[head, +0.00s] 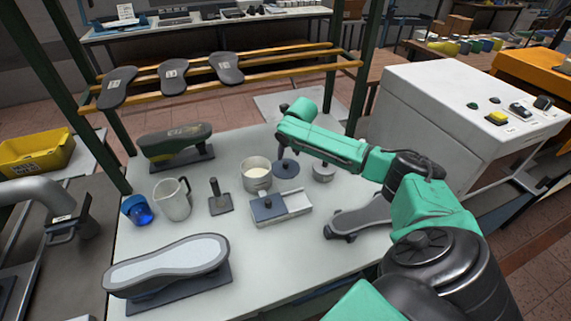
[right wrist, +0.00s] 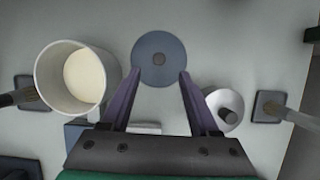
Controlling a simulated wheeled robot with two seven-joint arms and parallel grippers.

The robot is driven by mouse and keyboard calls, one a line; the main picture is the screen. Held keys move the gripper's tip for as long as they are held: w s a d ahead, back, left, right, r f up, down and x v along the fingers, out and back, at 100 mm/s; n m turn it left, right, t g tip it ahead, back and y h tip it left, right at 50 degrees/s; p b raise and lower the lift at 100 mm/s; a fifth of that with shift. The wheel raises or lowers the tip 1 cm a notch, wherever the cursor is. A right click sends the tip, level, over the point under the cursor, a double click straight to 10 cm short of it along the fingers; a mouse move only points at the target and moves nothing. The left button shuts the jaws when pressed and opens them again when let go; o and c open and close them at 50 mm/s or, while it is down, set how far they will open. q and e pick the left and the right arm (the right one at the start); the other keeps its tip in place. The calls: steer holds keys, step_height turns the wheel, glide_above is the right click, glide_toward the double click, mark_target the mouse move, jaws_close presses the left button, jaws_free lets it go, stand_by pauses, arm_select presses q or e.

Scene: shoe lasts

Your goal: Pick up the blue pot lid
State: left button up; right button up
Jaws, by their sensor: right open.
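The blue pot lid (head: 286,169) is a round blue-grey disc lying on the white table, just right of a white pot (head: 257,180) with cream-coloured contents. My right gripper (head: 284,148) points down over the lid. In the right wrist view its two purple fingers (right wrist: 159,72) are spread apart with nothing between them, and their tips appear near the lid's lower edge. The height gap is hard to tell. My left gripper is not in view.
A silver lid with a black knob (right wrist: 229,98) lies right of the blue lid. The white pot (right wrist: 46,75) stands close on the left. A tray with a blue cover (head: 270,208) sits in front. A jug (head: 175,200) and shoe lasts stand further off.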

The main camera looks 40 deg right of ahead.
mark_target(286, 163)
steer(key=p+x, duration=0.1)
steer(key=x, duration=0.5)
steer(key=shift+w+a+f, duration=0.1)
steer(key=shift+f, duration=0.1)
steer(key=shift+w+f, duration=0.2)
steer(key=shift+f, duration=0.2)
jaws_close()
